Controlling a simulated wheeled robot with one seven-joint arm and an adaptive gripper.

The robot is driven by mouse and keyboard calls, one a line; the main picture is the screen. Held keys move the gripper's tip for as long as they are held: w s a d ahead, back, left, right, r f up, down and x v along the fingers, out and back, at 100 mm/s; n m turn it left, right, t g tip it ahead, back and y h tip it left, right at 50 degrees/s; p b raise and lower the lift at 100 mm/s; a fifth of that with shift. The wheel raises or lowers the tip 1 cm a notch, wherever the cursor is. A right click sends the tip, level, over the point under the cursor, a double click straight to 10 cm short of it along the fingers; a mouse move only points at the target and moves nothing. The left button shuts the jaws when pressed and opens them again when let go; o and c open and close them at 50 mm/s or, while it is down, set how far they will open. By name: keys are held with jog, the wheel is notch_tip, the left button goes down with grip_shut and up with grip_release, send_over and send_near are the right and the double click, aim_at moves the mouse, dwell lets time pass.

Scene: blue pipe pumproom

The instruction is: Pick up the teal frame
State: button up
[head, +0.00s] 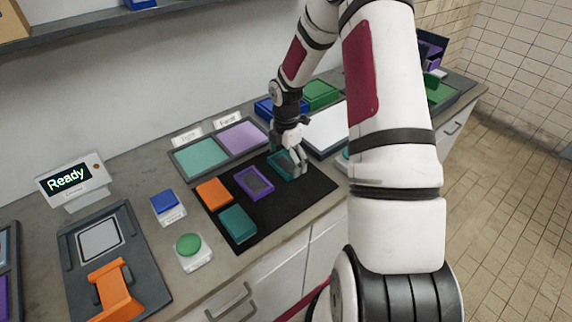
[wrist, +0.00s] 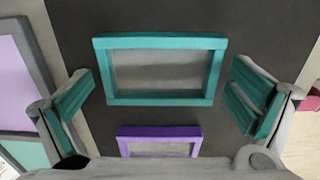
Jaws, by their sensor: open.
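The teal frame (head: 283,166) lies on the black mat near its right end, just beneath my gripper (head: 291,152) in the head view. In the wrist view the teal frame (wrist: 161,98) is a rectangle with a grey panel inside it. My gripper (wrist: 160,98) is open, with one finger to the left and one to the right of the frame. Both fingers stand apart from the frame. The gripper hides part of the frame in the head view.
On the black mat (head: 260,231), a purple frame (head: 243,176) lies beside the teal one, with an orange block (head: 214,193) and a teal block (head: 238,224) further left. Teal (head: 201,158) and lilac (head: 242,137) labelled panels lie behind. A Ready display (head: 68,180) stands left.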

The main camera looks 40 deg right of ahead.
jog(key=c, duration=0.9)
jog(key=shift+r, duration=0.15)
